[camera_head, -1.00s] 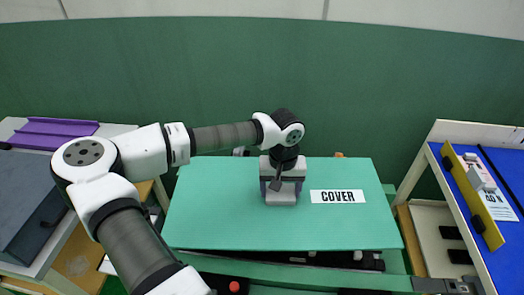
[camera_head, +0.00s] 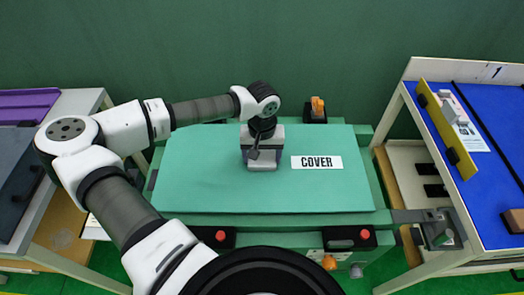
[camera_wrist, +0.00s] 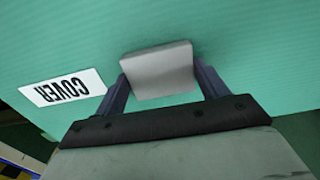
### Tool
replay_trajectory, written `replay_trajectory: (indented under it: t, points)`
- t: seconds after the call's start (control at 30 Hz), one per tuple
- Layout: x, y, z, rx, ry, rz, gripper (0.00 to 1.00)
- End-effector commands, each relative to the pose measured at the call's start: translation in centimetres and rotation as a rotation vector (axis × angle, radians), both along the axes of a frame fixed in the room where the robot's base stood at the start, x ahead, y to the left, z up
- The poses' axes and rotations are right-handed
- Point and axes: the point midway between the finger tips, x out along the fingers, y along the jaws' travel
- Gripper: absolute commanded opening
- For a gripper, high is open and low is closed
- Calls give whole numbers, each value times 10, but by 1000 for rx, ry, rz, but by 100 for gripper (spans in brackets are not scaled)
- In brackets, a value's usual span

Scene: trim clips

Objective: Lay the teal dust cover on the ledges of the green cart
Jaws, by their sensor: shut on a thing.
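The teal dust cover (camera_head: 215,190) is a flat panel with a white COVER label, lying roughly level over the green cart (camera_head: 285,230) in the head view. My gripper (camera_head: 263,160) is shut on a grey block-like handle in the cover's middle. In the wrist view the gripper (camera_wrist: 160,75) has a finger on each side of the handle, and the cover (camera_wrist: 240,45) fills most of the picture. The cart's frame shows past the cover's edges. The ledges are mostly hidden under the cover, so I cannot tell whether it touches them.
Red-buttoned black boxes (camera_head: 349,238) sit at the cart's front, and an orange-topped part (camera_head: 316,110) stands behind the cover. A blue-topped table (camera_head: 487,160) with a yellow bar (camera_head: 447,130) stands close at right. A table with a purple item (camera_head: 28,105) stands at left.

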Motion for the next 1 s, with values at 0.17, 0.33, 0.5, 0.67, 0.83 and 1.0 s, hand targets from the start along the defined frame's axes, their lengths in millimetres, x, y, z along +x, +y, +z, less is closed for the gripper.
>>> replay_trajectory:
  t: [0.17, 0.33, 0.5, 0.67, 0.83, 1.0]
  points:
    - [0, 0, -2, -1, -1, 0, 39]
    - [0, 0, -1, -1, -1, 0, 39]
    - [0, 0, -3, 0, -1, 0, 39]
    - [0, 0, -6, 0, -1, 0, 39]
    - [0, 0, -9, 0, -1, 0, 39]
    - [0, 0, -12, 0, -1, 0, 39]
